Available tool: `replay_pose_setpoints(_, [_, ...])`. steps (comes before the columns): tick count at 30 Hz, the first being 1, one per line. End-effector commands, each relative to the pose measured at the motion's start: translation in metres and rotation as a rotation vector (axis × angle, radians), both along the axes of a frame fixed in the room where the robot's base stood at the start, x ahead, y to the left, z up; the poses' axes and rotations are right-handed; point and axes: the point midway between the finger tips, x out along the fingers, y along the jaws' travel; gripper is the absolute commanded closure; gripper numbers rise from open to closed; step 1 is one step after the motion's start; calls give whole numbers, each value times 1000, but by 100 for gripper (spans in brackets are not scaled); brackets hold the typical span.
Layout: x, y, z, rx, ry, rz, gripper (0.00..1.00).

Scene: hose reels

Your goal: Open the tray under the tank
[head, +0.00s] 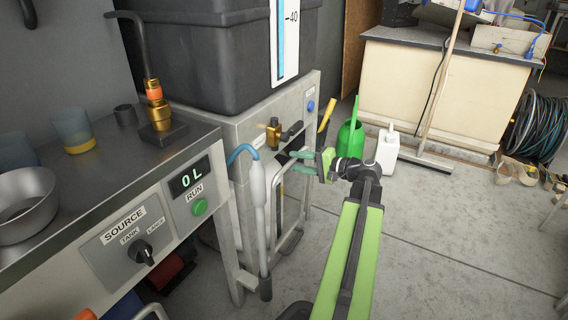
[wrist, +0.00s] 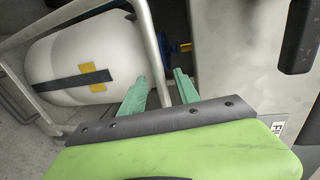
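The dark grey tank (head: 215,50) stands on a steel stand (head: 245,130) in the head view. I cannot clearly make out a tray under it. My gripper (head: 290,160) is in front of the stand, below the brass valve (head: 273,131). Past the fingertips are a metal tube frame (wrist: 152,45), a steel panel (wrist: 240,50) and a dark handle-like part (wrist: 299,38) at the upper right. Whether the fingers touch the frame is unclear.
A white cylinder (wrist: 85,60) with yellow and black bands lies behind the tube frame. A bench with a control panel (head: 130,235) is at left. A green watering can (head: 350,138) and white jug (head: 387,152) stand behind my arm.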

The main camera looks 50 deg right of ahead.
Motion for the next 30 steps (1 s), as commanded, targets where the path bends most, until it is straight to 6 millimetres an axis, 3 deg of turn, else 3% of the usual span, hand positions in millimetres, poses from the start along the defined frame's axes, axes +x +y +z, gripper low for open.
replay_pose_setpoints(3, [26, 7, -7, 0, 0, 4, 62])
replay_pose_setpoints(7, [44, 11, -10, 0, 0, 4, 62])
replay_pose_setpoints(19, [54, 14, -11, -1, 0, 2, 62])
replay_pose_setpoints(27, [54, 14, -11, -1, 0, 2, 97])
replay_pose_setpoints(30, [54, 14, -11, 0, 0, 3, 100])
